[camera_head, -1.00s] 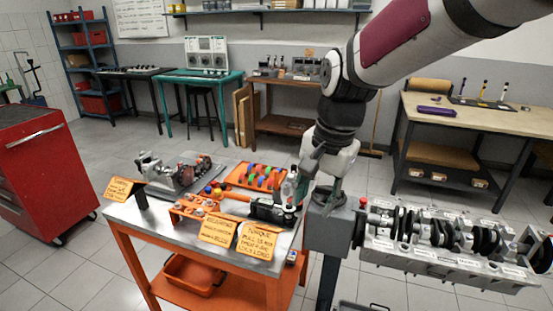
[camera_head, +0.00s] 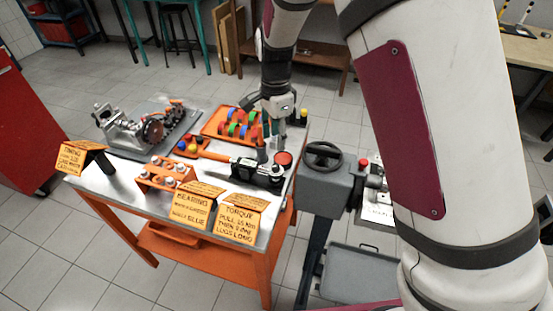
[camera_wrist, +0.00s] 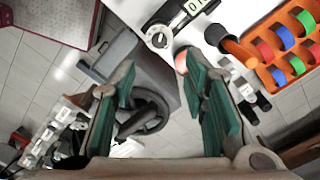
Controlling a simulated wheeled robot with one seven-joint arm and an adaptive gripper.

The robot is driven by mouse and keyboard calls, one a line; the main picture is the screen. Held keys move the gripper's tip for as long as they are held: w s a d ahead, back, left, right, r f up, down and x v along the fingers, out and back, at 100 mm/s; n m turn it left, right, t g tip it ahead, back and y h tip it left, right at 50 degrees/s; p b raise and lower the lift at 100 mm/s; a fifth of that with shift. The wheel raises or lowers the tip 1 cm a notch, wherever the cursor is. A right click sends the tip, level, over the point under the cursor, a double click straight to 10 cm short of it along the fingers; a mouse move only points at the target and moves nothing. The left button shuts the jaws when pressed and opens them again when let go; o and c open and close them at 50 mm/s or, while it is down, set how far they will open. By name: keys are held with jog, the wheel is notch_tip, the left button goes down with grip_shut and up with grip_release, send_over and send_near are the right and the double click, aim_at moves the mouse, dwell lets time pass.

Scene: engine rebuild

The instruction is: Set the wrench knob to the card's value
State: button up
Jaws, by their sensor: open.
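The torque wrench (camera_head: 243,170), black with an orange handle, lies on the metal bench top. In the wrist view its round knob (camera_wrist: 158,37) sits at one end, beside a small digit window (camera_wrist: 195,6) that is cut by the frame edge. My gripper (camera_wrist: 160,72) is open and empty, its green-padded fingers pointing toward the knob end. The knob shows beyond and between the fingertips, apart from them. In the head view my gripper (camera_head: 268,143) hangs above the wrench's right end. The yellow torque card (camera_head: 240,222) stands at the bench's front edge; its number is too blurred to read surely.
A red round button (camera_head: 283,158) is close by the knob. An orange tray (camera_head: 207,127) of coloured bearing shells lies behind. The bearing card (camera_head: 193,206) and an orange rack (camera_head: 165,173) stand left. A grey stand with a black handwheel (camera_head: 323,156) is right of the bench.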

aim_at(276, 166)
notch_tip(276, 166, down, 11)
jog(key=shift+s+r+p, duration=0.1)
jog(key=shift+r+p, duration=0.1)
jog(key=shift+p, duration=0.15)
jog(key=shift+c, duration=0.2)
grip_shut()
